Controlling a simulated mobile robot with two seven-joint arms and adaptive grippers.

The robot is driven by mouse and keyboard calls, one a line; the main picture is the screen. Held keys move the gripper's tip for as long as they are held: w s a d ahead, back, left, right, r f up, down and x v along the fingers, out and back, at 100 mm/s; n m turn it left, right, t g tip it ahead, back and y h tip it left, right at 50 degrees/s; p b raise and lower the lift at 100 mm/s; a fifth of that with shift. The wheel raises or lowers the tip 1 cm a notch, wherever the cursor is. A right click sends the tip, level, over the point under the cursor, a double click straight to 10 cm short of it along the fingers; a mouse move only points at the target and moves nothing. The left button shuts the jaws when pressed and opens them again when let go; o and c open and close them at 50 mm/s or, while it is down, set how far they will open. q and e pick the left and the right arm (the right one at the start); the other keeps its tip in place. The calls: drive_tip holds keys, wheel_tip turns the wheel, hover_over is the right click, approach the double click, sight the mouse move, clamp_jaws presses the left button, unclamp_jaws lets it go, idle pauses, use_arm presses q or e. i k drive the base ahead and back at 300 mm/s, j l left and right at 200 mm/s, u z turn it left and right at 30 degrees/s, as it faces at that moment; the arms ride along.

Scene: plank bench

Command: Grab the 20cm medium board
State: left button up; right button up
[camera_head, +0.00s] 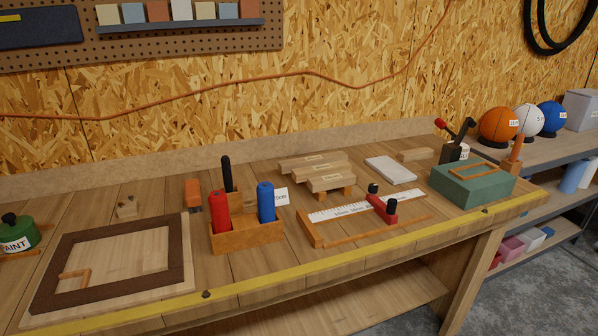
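Several light wooden boards lie stacked in steps on small orange-brown supports (347,192) at the middle back of the bench. The rear board (300,160), the middle board (322,169) and the front board (331,182) carry small labels too small to read, so I cannot tell which is the 20cm medium board. A ruler (345,211) lies in front of them with a red and black clamp (385,207) on it. A white card (282,196), partly hidden, shows text ending in "cm". Neither of my grippers is in view.
A wooden holder (246,237) with red, black and blue cylinders stands left of the boards. A dark frame (70,246) lies at left, a green box (472,186) at right. A grey-white slab (391,169) and wood block (416,155) lie right of the boards. Yellow tape (330,259) marks the front edge.

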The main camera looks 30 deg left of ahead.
sight(300, 174)
drive_tip(key=i+l+u, duration=0.45)
drive_tip(key=u, duration=0.3)
drive_tip(key=i+l+u, duration=0.1)
drive_tip(key=l+u, duration=0.25)
drive_tip(key=l, duration=0.15)
drive_tip(key=i+l+u, duration=0.1)
drive_tip(key=l+u, duration=0.25)
